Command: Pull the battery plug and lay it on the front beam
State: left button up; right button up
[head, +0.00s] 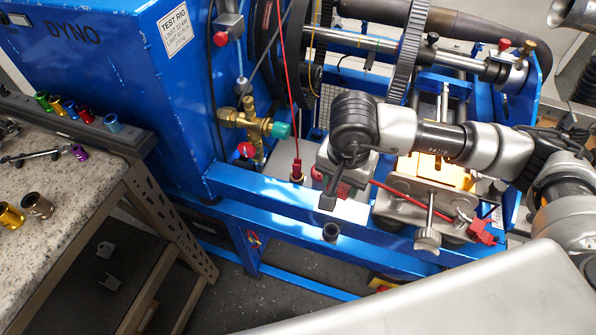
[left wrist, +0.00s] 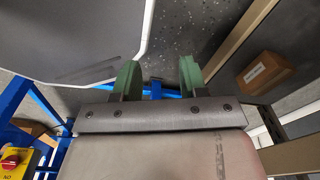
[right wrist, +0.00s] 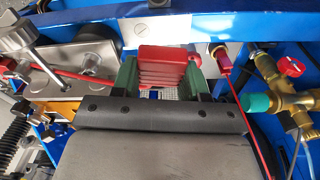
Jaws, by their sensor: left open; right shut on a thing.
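My right gripper (right wrist: 165,78) is shut on a ribbed red plug (right wrist: 166,65), held between its green pads in the right wrist view. A red cable (right wrist: 95,76) runs up to the plug from the left. In the head view my right gripper (head: 332,188) hangs over the blue front beam (head: 255,187), and mostly hides the plug. I cannot tell whether the plug touches the beam. My left gripper (left wrist: 155,80) is open and empty in the left wrist view, and it is out of the head view.
A red-cabled connector (head: 296,172) and a brass valve with a teal cap (head: 265,126) stand left of my right gripper. A metal block with a knob (head: 427,238) and a red clamp (head: 482,231) lie to the right. A workbench (head: 75,200) stands at left.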

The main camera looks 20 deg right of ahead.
aim_at(306, 203)
jog(key=m, duration=0.3)
jog(key=shift+w+a+f, duration=0.25)
jog(key=shift+w+a, duration=0.15)
jog(key=shift+w+a+f+m+h, duration=0.1)
jog(key=shift+w+m+h, duration=0.1)
jog(key=shift+m, duration=0.4)
jog(key=shift+w+a+f+m+h, duration=0.1)
jog(key=shift+m+h, duration=0.1)
jog(key=shift+m, duration=0.4)
jog(key=w+a+f+m+g+y, duration=0.1)
jog(key=m, duration=0.8)
jog(key=w+a+f+m+g+y, duration=0.1)
jog(key=w+m, duration=0.1)
jog(key=m, duration=0.8)
jog(key=w+a+f+m+g+y+b, duration=0.1)
jog(key=f+m, duration=0.1)
jog(key=m, duration=0.7)
jog(key=shift+w+a, duration=0.25)
jog(key=shift+f+m, duration=0.2)
jog(key=shift+m, duration=0.2)
pick_arm(q)
jog(key=shift+s+d+f+b, duration=0.1)
jog(key=shift+d+f+b, duration=0.1)
jog(key=shift+f+b, duration=1.15)
jog(key=shift+s+d+f+b, duration=0.1)
jog(key=shift+d+f+b, duration=0.1)
jog(key=shift+f+b, duration=1.05)
pick_arm(e)
jog(key=shift+f, duration=2.8)
